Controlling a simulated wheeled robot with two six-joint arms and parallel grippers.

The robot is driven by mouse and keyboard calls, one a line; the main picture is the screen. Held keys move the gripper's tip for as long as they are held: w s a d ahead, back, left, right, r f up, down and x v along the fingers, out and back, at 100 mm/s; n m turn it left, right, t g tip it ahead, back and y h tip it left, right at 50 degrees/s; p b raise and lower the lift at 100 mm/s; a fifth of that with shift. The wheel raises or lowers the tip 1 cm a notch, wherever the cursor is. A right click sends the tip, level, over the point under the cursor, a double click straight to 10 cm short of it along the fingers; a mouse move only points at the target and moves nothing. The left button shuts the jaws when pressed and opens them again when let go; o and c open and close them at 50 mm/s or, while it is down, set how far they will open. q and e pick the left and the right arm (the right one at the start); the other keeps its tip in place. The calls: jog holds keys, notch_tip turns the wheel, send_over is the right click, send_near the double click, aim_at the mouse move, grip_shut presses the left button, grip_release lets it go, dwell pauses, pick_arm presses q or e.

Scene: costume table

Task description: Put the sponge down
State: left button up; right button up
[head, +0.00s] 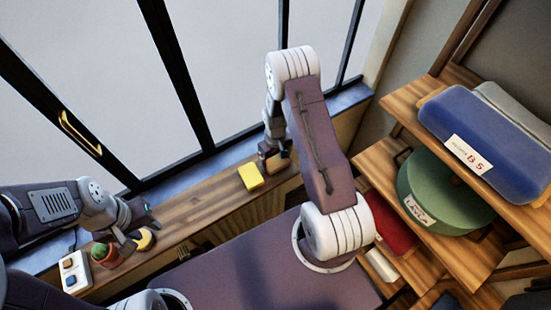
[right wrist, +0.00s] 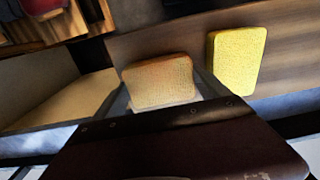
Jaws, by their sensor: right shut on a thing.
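A tan sponge (right wrist: 158,82) sits between the two fingers of my right gripper (right wrist: 164,92) in the right wrist view. In the head view my right gripper (head: 274,155) is at the window ledge, shut on this tan sponge, which is partly hidden there. A yellow sponge (head: 251,176) lies on the wooden ledge (head: 205,200) just left of it; it also shows in the right wrist view (right wrist: 237,60), apart from the held one. My left gripper (head: 138,226) is over the left part of the ledge, its fingers apart, near a yellow curved thing (head: 146,239).
A potted plant (head: 104,256) and a white panel with coloured pieces (head: 74,272) stand at the ledge's left end. Window panes rise behind the ledge. Shelves at right hold a green round box (head: 440,195) and a blue case (head: 480,140). The ledge's middle is clear.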

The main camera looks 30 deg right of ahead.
jog(key=shift+a, duration=0.1)
jog(key=shift+f, duration=0.15)
jog(key=o, duration=1)
jog(key=shift+o, duration=0.2)
